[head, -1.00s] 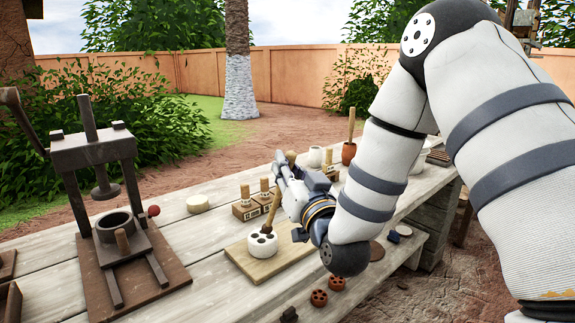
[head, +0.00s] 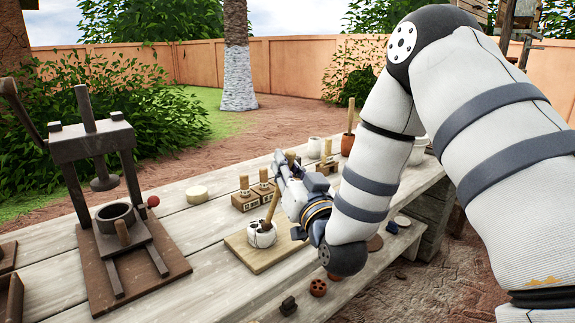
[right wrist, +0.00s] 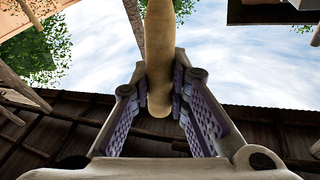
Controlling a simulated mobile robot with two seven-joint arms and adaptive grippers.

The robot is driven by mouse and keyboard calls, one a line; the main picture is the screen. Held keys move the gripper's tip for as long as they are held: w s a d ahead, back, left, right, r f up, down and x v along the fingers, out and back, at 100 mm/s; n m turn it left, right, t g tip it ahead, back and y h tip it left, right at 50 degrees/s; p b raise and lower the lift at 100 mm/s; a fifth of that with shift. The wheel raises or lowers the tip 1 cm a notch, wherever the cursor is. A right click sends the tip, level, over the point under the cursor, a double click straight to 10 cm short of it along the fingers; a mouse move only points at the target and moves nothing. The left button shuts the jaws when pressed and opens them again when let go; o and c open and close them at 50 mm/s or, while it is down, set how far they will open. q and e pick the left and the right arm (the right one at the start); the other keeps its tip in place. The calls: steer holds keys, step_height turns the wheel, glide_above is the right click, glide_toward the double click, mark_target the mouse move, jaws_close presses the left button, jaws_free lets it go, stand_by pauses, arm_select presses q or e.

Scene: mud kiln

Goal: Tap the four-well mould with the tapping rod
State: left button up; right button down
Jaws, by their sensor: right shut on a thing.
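The white four-well mould (head: 260,237) sits on a pale wooden board (head: 278,255) on the table, its dark wells facing up. My right gripper (head: 281,176) is shut on the wooden tapping rod (head: 271,209) above the mould. The rod is tilted, with its lower end at the mould's top; I cannot tell if it touches. In the right wrist view my gripper (right wrist: 160,90) has the pale rod (right wrist: 159,45) between its two ridged pads. My left gripper is not in view.
A dark press (head: 120,240) stands at the left. Wooden-handled stamps (head: 250,202) stand behind the board. A pale round disc (head: 197,193) lies between press and stamps. A reddish pot (head: 347,145) and white pots (head: 315,147) stand farther back. A reddish wheel-like piece (head: 318,287) lies at the front.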

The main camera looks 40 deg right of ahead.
steer(key=shift+f, duration=0.1)
steer(key=shift+r, duration=3)
steer(key=shift+d, duration=0.1)
